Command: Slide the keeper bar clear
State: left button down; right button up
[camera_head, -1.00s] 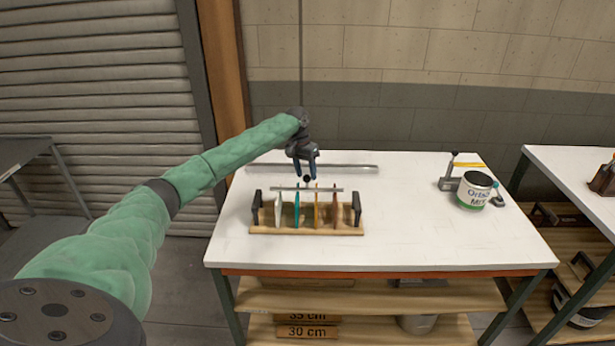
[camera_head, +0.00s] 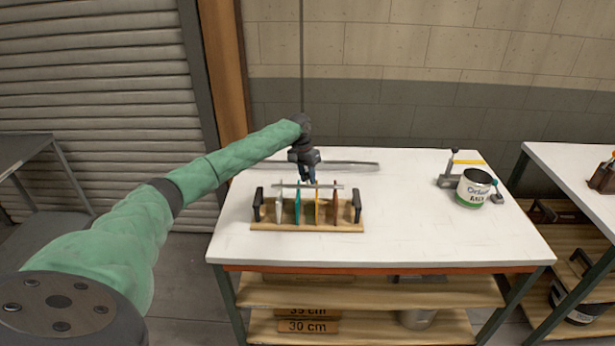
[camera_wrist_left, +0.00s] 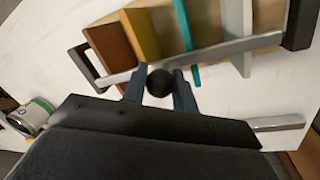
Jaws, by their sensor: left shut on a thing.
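The keeper bar (camera_head: 285,186) is a thin grey metal strip lying across the top of a wooden rack (camera_head: 310,227). It also spans the rack in the left wrist view (camera_wrist_left: 225,50). The rack has black end handles and upright plates in white-grey, teal, yellow and brown. My left gripper (camera_head: 308,181) is down at the middle of the bar. Its blue-grey fingers are shut on the bar's round black knob (camera_wrist_left: 160,83), seen between the fingertips in the wrist view. The fingers hide the knob in the head view. My right gripper is not in view.
A grey metal strip (camera_head: 350,164) lies on the white table (camera_head: 420,220) behind the rack. A paint can (camera_head: 474,189) and a clamp-like tool (camera_head: 449,180) stand at the right. The table is clear between the rack and the can.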

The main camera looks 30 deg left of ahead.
pick_arm(q)
jog(key=shift+w, duration=0.2)
jog(key=w+a, duration=0.1)
jog(key=w+a+b, duration=0.1)
jog(key=w, duration=0.1)
jog(key=w+a, duration=0.1)
jog(key=w, duration=0.1)
jog(key=shift+a, duration=0.1)
jog(key=c, duration=1.5)
grip_release()
jog(key=shift+c, duration=0.2)
jog(key=o, duration=0.4)
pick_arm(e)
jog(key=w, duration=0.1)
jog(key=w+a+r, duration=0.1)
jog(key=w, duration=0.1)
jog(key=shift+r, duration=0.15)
pick_arm(q)
jog(key=shift+b, duration=0.3)
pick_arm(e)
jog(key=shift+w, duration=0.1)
